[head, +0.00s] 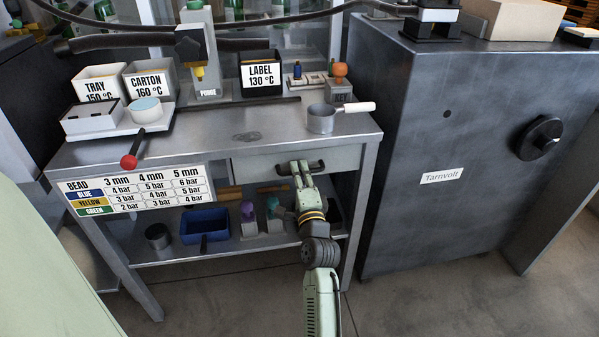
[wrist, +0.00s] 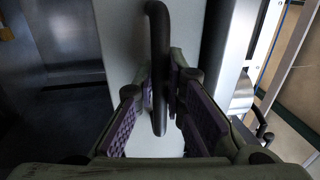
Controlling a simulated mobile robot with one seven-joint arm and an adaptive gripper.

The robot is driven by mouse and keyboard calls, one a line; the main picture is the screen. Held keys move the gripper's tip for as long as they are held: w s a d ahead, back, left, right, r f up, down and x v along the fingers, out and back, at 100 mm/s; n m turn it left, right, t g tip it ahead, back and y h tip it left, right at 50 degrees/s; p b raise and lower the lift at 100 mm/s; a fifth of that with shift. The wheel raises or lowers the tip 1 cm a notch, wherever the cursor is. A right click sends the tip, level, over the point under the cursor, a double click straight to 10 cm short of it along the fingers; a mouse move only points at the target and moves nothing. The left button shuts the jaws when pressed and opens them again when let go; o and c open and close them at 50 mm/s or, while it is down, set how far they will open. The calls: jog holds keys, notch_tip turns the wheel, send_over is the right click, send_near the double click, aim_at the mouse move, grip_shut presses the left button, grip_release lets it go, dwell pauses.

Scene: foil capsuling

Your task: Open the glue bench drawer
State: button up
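The glue bench drawer (head: 262,166) is a grey front under the right part of the bench top. It looks closed in the head view. Its dark bar handle (head: 316,165) also shows in the wrist view (wrist: 160,40), running upright through the middle. My gripper (head: 301,167) is at the handle. In the wrist view its purple-padded fingers (wrist: 161,88) lie on both sides of the bar, with no clear gap at the tips. They appear shut on it. The fingers hide part of the handle in the head view.
The bench top (head: 235,130) holds a small pan (head: 321,119) above the drawer and labelled bins behind. The lower shelf holds a blue tray (head: 204,225) and small bottles near my arm. A dark cabinet (head: 440,130) stands close on the right. Floor in front is clear.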

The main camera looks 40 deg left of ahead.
grip_shut()
dwell(0.4)
